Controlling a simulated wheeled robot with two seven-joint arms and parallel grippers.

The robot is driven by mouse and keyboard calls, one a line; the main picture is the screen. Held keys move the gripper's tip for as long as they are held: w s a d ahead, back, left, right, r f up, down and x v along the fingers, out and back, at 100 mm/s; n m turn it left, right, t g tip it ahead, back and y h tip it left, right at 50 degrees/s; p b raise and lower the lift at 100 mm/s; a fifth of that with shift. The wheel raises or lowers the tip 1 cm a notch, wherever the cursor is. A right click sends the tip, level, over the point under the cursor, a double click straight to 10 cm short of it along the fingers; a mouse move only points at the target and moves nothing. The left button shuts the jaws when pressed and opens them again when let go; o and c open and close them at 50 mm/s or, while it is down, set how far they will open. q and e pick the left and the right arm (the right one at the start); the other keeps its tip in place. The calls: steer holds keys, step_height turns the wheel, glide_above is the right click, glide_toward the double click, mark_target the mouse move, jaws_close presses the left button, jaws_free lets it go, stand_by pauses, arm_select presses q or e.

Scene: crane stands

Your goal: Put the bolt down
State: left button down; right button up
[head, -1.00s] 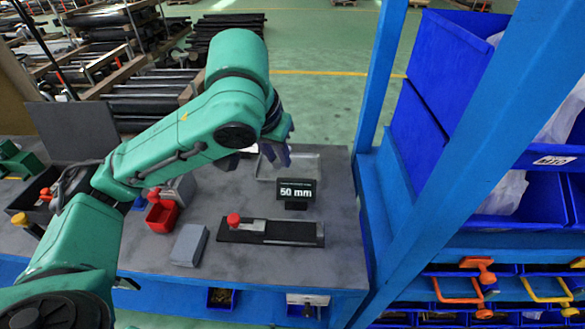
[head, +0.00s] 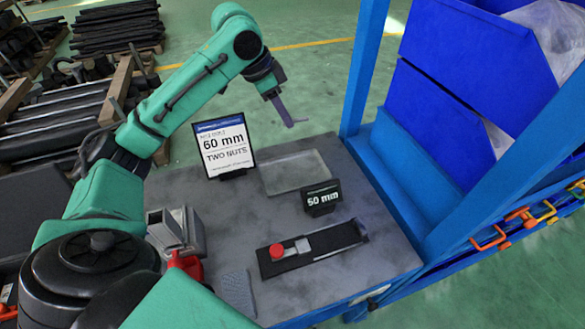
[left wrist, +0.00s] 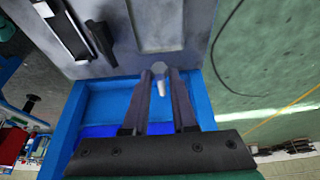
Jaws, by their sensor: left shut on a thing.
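My left gripper (head: 292,122) is raised above the back of the bench, near the tray (head: 302,182). In the left wrist view the gripper (left wrist: 162,76) is shut on the bolt (left wrist: 158,68), with its hex head at the fingertips and its pale shank between the fingers. The bolt is too small to make out in the head view. The shallow grey tray looks empty. In front of it are a small black 50 mm sign (head: 321,197) and a black gauge (head: 340,240) with a red knob. My right gripper is not in view.
A white 60 mm two nuts sign (head: 225,147) stands left of the tray. A grey block (head: 236,292) and a red bin (head: 186,265) are at the bench's left. A blue post (head: 364,70) and blue bins (head: 470,70) stand to the right.

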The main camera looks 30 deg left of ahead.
arm_select(q)
steer(key=p, duration=0.1)
glide_above(288, 174)
steer(key=s, duration=0.1)
steer(key=f, duration=0.8)
steer(key=a+f, duration=0.1)
steer(key=f, duration=0.4)
step_height(288, 174, down, 5)
steer(key=shift+d+f+p, duration=0.1)
steer(key=shift+f+p, duration=0.1)
steer(key=shift+p, duration=0.1)
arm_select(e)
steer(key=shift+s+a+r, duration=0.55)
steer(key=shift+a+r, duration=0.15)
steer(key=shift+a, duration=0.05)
arm_select(q)
steer(key=shift+f, duration=0.1)
steer(key=c, duration=0.7)
jaws_free()
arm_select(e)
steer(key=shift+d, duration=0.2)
